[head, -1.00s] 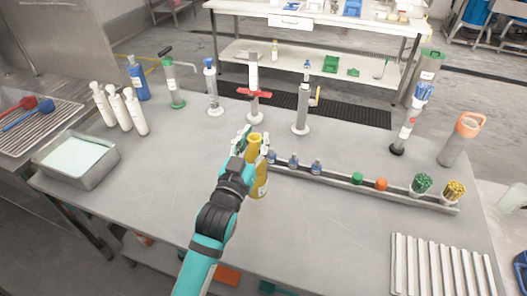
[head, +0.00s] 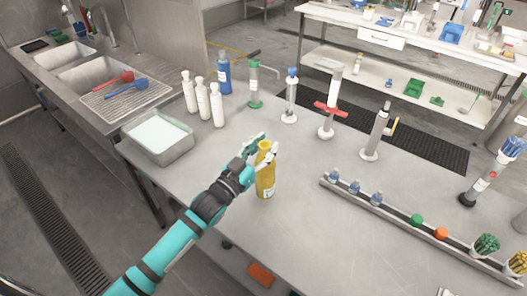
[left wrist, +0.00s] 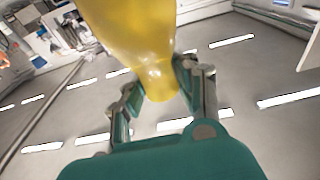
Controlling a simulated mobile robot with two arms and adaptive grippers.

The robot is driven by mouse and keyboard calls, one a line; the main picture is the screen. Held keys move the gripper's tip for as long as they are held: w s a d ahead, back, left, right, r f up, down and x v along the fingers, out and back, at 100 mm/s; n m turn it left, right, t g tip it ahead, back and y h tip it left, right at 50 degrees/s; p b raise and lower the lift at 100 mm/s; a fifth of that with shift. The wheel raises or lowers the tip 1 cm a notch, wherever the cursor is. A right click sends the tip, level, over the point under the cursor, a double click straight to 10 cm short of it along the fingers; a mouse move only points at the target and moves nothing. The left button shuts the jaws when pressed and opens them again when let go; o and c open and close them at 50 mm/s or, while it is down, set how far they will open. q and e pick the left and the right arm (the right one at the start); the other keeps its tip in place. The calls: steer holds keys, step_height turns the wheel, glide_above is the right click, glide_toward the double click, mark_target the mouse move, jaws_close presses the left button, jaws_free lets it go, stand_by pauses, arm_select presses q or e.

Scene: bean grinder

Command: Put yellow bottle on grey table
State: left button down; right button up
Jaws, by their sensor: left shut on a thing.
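The yellow bottle (head: 266,182) is upright over the grey metal table (head: 310,235), near its front left edge. I cannot tell whether its base touches the top. My left gripper (head: 264,150) is shut around the bottle's upper part. In the left wrist view, the yellow bottle (left wrist: 135,35) fills the upper middle, with its narrow end between the fingers of the left gripper (left wrist: 160,85). My right gripper is not in view.
A long rail (head: 395,218) with small bottles and coloured items lies to the right. White bottles (head: 203,100), a metal tray (head: 158,138) and a blue bottle (head: 224,75) stand at the left. Several tall devices stand along the back. The table middle is fairly clear.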

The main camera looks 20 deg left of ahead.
mark_target(259, 161)
arm_select(q)
steer(key=shift+a, duration=0.2)
step_height(259, 161, down, 2)
steer(key=shift+w+f+p, duration=0.1)
steer(key=shift+p, duration=0.35)
steer(key=shift+f, duration=0.55)
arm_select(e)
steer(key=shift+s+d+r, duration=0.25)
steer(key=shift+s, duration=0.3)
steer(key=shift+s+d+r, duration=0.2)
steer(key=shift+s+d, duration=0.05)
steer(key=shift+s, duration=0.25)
arm_select(q)
steer(key=shift+f, duration=0.1)
steer(key=c, duration=1)
jaws_free()
steer(key=shift+d, duration=0.1)
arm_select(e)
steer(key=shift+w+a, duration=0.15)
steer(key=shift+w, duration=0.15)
